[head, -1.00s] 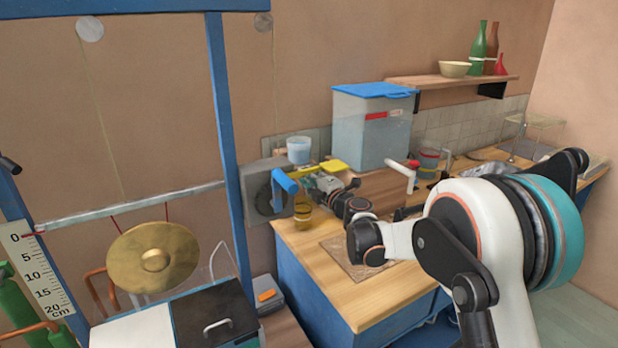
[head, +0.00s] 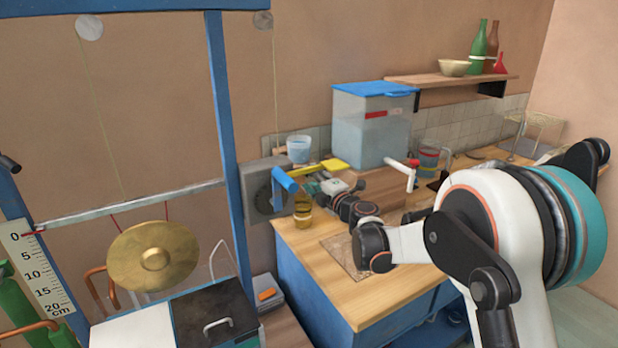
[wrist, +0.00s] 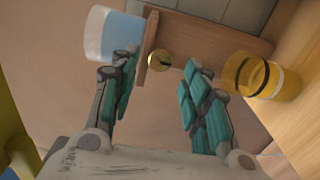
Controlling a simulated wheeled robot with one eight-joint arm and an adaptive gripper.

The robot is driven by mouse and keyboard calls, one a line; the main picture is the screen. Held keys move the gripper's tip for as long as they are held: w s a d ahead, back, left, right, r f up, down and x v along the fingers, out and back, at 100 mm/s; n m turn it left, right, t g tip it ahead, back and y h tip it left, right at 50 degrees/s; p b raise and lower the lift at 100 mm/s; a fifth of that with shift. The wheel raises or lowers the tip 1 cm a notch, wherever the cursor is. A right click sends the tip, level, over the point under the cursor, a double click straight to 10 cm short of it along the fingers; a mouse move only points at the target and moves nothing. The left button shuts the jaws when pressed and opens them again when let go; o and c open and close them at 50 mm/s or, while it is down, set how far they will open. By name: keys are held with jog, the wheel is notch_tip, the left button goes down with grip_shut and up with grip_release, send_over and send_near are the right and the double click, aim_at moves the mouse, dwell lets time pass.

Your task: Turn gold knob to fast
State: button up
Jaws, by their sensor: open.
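The gold knob (wrist: 159,60), small and round with a dark mark on its right side, shows in the wrist view beside the edge of a wooden board (wrist: 205,37). I cannot make out the knob in the head view. My gripper (wrist: 160,82) is open, with its teal-padded fingers to either side of the knob in the picture. The knob appears beyond the fingertips, and I see no contact. In the head view my gripper (head: 318,186) is over the back left of the wooden counter, near the blue handle. No "fast" label is readable.
A translucent blue cup (wrist: 108,36) is left of the knob, and an amber jar (wrist: 262,77) is to the right. In the head view a blue crank handle (head: 285,180), a large lidded tank (head: 368,130) and a red-and-white tap (head: 408,172) stand close by. The counter front (head: 335,290) is clear.

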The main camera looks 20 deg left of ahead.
jog(key=v, duration=0.9)
jog(key=shift+s+d, duration=0.25)
jog(key=shift+s, duration=0.05)
